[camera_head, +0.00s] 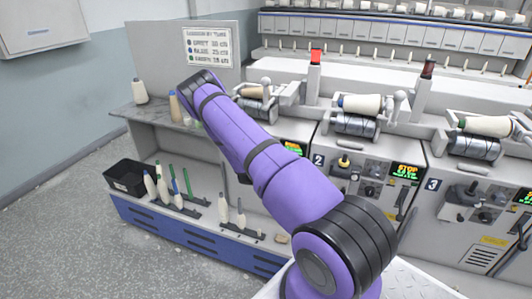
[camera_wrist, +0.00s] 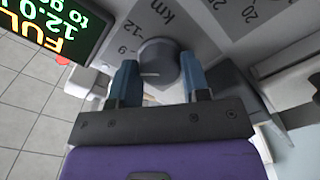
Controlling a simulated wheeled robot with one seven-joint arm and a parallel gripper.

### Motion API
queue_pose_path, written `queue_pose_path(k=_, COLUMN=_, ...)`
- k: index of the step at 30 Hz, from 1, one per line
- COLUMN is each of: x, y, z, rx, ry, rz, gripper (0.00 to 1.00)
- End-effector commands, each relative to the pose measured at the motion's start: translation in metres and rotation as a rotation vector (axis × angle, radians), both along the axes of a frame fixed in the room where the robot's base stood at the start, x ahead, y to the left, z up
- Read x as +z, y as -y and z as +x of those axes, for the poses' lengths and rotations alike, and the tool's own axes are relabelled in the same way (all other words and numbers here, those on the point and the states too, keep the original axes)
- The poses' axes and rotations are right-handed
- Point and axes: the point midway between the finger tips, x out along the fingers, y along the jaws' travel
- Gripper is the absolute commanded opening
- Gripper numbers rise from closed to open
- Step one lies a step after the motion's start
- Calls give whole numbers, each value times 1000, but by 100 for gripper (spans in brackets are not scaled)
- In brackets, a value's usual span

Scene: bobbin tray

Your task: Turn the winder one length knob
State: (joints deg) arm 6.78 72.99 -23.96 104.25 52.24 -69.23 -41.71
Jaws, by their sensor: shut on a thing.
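The length knob (camera_wrist: 158,60), a round dark grey knob, sits on a light grey dial plate (camera_wrist: 195,25) marked "km" with numbers such as 9, 12 and 20 in the wrist view. My gripper (camera_wrist: 158,72) has its two blue-grey fingers on either side of the knob and is shut on it. Where the knob's pointer stands is hard to tell. In the head view my purple arm covers most of winder one; its display (camera_head: 295,147) shows only partly, and my gripper and the knob are hidden.
The display beside the dial (camera_wrist: 45,25) shows "FULL" and "to go 12.0". Winder two (camera_head: 365,170) and winder three (camera_head: 480,210) stand to the right. A bench (camera_head: 150,115) with cones and a black bin (camera_head: 127,180) is at left; floor at lower left is clear.

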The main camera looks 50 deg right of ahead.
Motion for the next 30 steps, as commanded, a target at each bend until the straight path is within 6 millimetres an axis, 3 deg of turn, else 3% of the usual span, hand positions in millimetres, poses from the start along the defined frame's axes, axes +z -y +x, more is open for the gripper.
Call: queue_pose_path(k=30, x=-2, y=-1, z=0, rx=3, ry=-874, rz=-363, gripper=19)
